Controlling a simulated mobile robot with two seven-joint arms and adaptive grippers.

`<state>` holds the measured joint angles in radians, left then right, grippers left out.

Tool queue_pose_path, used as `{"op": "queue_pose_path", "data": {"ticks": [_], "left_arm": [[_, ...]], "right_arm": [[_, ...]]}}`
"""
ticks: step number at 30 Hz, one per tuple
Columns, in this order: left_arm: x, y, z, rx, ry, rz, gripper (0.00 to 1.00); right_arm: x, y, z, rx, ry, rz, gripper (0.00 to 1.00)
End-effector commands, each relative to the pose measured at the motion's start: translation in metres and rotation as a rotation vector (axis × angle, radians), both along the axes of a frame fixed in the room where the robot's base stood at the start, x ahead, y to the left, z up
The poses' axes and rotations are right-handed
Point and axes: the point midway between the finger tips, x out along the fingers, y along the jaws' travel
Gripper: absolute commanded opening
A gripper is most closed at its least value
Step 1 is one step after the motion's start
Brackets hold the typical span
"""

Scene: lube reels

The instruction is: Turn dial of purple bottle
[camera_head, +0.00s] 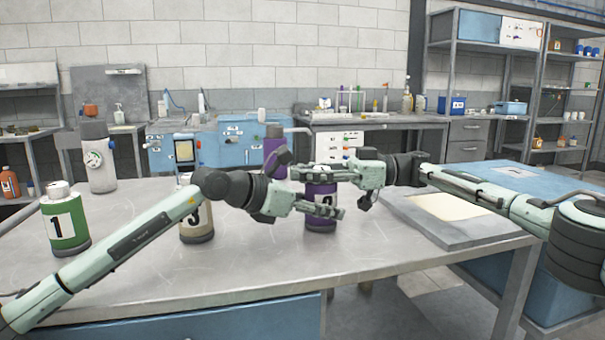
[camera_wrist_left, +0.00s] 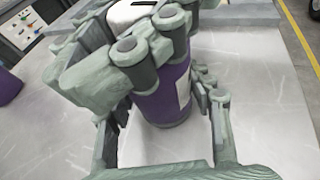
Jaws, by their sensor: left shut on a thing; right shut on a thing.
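The purple bottle (camera_head: 314,190) stands upright on the metal table, with a white label partly showing. It also shows in the left wrist view (camera_wrist_left: 163,104), with a pale top. My left gripper (camera_head: 322,208) is shut around the bottle's lower body. My right gripper (camera_head: 318,174) comes in from the right and is shut at the bottle's upper end. Its fingers hide most of the top in the head view, so I cannot see the dial clearly.
A green bottle (camera_head: 65,222) marked 1 and a beige bottle (camera_head: 197,222) stand left on the table (camera_head: 260,262). A white dispenser (camera_head: 100,165) and a taller purple dispenser (camera_head: 274,146) stand farther back. A grey tray (camera_head: 455,222) lies at right. The table front is clear.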

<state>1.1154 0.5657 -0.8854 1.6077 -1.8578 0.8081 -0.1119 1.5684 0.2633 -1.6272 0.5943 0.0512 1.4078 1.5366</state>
Motion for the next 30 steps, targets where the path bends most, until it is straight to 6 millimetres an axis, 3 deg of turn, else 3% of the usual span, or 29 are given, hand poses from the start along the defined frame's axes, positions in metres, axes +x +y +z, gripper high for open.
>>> {"op": "queue_pose_path", "data": {"ticks": [2, 3, 9, 20, 30], "left_arm": [[-0.002, -0.002, -0.002, 0.003, 0.002, -0.004, 0.13], [-0.001, -0.002, -0.002, 0.003, 0.002, -0.004, 0.13], [-0.001, -0.001, -0.001, 0.001, 0.002, -0.003, 0.13], [0.000, 0.000, -0.001, 0.001, 0.002, 0.000, 0.13], [0.000, 0.000, -0.001, 0.001, 0.002, 0.001, 0.13]], "right_arm": [[0.000, 0.001, 0.001, 0.002, -0.001, -0.001, 0.00], [0.000, 0.001, 0.001, 0.002, -0.001, -0.001, 0.24], [0.000, 0.001, 0.001, 0.001, -0.001, 0.000, 0.48], [0.001, -0.005, 0.000, 0.001, 0.000, -0.002, 0.48], [0.010, -0.057, 0.001, 0.001, -0.001, -0.003, 0.48]]}}
